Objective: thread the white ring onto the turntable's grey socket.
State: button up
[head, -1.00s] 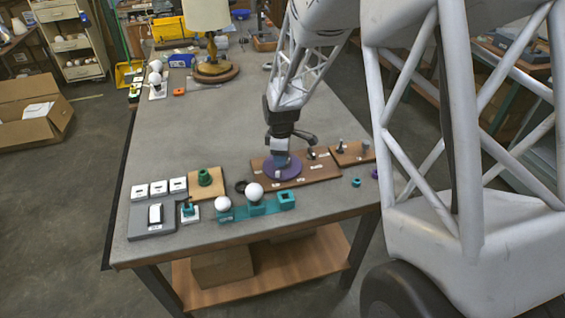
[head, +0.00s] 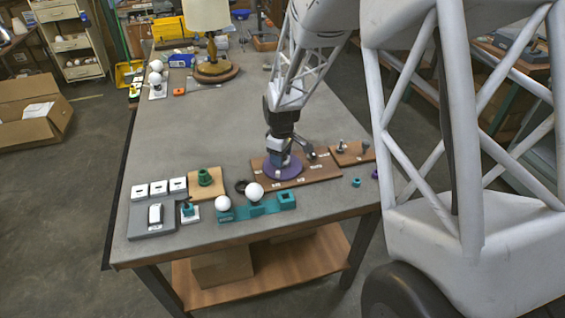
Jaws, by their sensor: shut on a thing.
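The turntable is a purple disc (head: 270,171) on a brown board (head: 322,169) near the table's front right. My gripper (head: 283,160) is directly over the disc, pointing down, with its tips low and close to it. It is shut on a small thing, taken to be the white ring. The ring is too small and too covered by the fingers to make out clearly. The grey socket is hidden behind my gripper, so I cannot tell whether the ring is around it or above it.
A teal holder (head: 236,214) with white balls stands in front left of the board. A tan block with a green ring (head: 205,177) and a grey tray (head: 149,223) are further left. A smaller brown board (head: 349,153) is at right. The table's middle is clear.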

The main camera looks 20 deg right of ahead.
jog(key=shift+f+m, duration=0.2)
jog(key=shift+m, duration=1.1)
jog(key=shift+d+m, duration=0.1)
jog(key=shift+m, duration=0.7)
jog(key=m, duration=0.3)
jog(key=shift+m, duration=0.4)
jog(key=shift+d+m, duration=0.1)
jog(key=shift+m, duration=0.6)
jog(key=shift+m, duration=0.3)
jog(key=shift+m, duration=1.1)
jog(key=m, duration=0.3)
jog(key=shift+d+f+m, duration=0.1)
jog(key=shift+m, duration=0.5)
